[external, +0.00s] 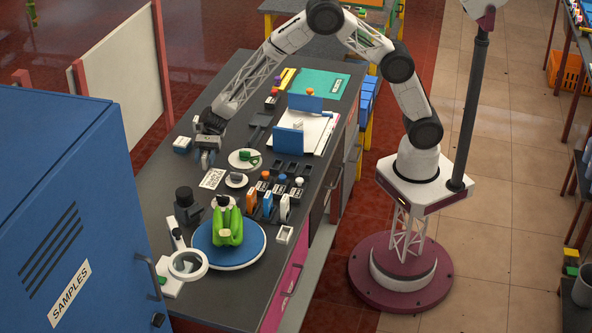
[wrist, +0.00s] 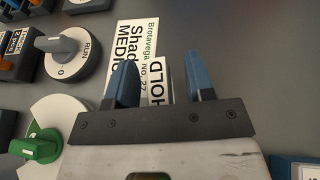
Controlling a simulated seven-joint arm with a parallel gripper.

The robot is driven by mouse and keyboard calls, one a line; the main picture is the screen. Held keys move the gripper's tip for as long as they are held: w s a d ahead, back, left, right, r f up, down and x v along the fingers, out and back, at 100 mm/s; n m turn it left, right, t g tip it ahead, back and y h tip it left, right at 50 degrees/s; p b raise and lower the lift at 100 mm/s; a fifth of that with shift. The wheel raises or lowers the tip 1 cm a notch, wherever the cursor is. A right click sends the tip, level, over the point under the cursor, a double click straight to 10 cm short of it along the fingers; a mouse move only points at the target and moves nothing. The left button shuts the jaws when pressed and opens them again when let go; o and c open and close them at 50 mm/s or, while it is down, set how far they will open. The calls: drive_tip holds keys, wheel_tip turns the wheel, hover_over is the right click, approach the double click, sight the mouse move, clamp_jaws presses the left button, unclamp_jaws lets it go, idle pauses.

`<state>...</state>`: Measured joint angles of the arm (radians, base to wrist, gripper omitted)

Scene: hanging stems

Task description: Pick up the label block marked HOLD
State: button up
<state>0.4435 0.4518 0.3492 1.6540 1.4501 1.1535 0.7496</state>
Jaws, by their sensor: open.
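The label block marked HOLD (wrist: 158,72) shows in the wrist view as a pale piece with dark lettering. It lies between the two blue fingers of my gripper (wrist: 162,80), seen from above. My gripper is open, with a finger on either side of the block. I cannot tell whether either finger touches it, or how high the tips are above the bench. In the external view my gripper (external: 206,156) points down over the left part of the dark bench, and I cannot make out the HOLD block there.
A printed white card (wrist: 128,38) lies beside the block. A grey RUN dial (wrist: 70,57) and a green knob (wrist: 38,146) stand to the left. A blue cabinet (external: 70,190) fills the near left.

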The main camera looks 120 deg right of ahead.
sight(204, 155)
drive_tip(key=shift+c, duration=0.5)
clamp_jaws()
drive_tip(key=shift+r, duration=0.15)
wheel_tip(204, 155, up, 10)
drive_tip(key=shift+f, duration=0.1)
idle(0.3)
idle(0.5)
